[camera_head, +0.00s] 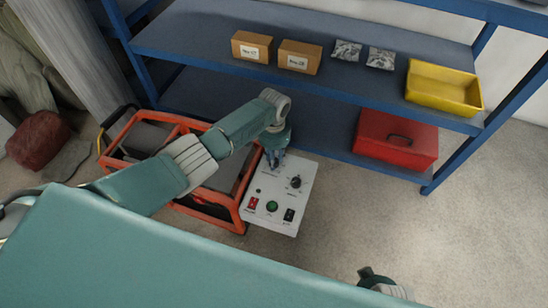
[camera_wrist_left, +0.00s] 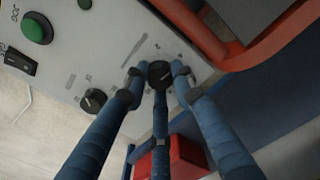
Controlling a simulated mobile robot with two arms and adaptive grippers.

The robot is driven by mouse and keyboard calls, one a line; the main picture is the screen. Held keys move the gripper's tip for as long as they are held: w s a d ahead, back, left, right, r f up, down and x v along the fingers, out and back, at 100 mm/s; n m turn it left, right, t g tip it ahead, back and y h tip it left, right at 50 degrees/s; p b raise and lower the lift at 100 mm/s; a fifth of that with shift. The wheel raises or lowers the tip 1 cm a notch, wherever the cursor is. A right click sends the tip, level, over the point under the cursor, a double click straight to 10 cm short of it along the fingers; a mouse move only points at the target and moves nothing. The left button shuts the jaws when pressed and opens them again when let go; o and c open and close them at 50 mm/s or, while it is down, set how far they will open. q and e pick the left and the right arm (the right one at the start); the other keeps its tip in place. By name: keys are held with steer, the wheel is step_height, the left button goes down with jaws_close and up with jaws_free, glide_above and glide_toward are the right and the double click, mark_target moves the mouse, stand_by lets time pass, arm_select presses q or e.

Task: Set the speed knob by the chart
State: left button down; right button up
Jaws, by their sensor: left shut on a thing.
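A white control panel (camera_head: 270,212) sits on the orange-framed machine (camera_head: 228,218). In the head view my left gripper (camera_head: 274,158) reaches down to the panel's far edge, hiding the knob under it. In the left wrist view my left gripper (camera_wrist_left: 158,80) has its fingers closed around a round black knob (camera_wrist_left: 159,72). A second black knob (camera_head: 296,182) stands free beside it; it also shows in the left wrist view (camera_wrist_left: 92,100).
The panel also has a green button (camera_head: 272,206), a red switch (camera_head: 253,203) and a black switch (camera_head: 289,214). A blue shelf (camera_head: 200,45) behind bears two cardboard boxes (camera_head: 300,57), small bags (camera_head: 346,50) and a yellow bin (camera_head: 443,88). A red toolbox (camera_head: 395,138) stands below.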

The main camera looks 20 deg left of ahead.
arm_select(q)
steer(key=m, duration=0.3)
steer(key=shift+s+f+m, duration=0.1)
steer(key=shift+s+m, duration=0.1)
steer(key=shift+m, duration=0.1)
steer(key=m, duration=0.4)
steer(key=shift+m, duration=1.2)
arm_select(e)
steer(key=shift+f, duration=0.15)
arm_select(q)
steer(key=shift+m, duration=0.4)
arm_select(e)
steer(key=shift+w+r, duration=0.1)
steer(key=shift+r, duration=0.1)
arm_select(q)
steer(key=shift+a, duration=0.1)
arm_select(e)
steer(key=shift+f, duration=0.1)
arm_select(q)
steer(key=c, duration=1.4)
jaws_free()
steer(key=shift+w, duration=0.1)
steer(key=shift+c, duration=0.2)
arm_select(e)
steer(key=shift+s+f, duration=0.1)
steer(key=shift+s, duration=0.15)
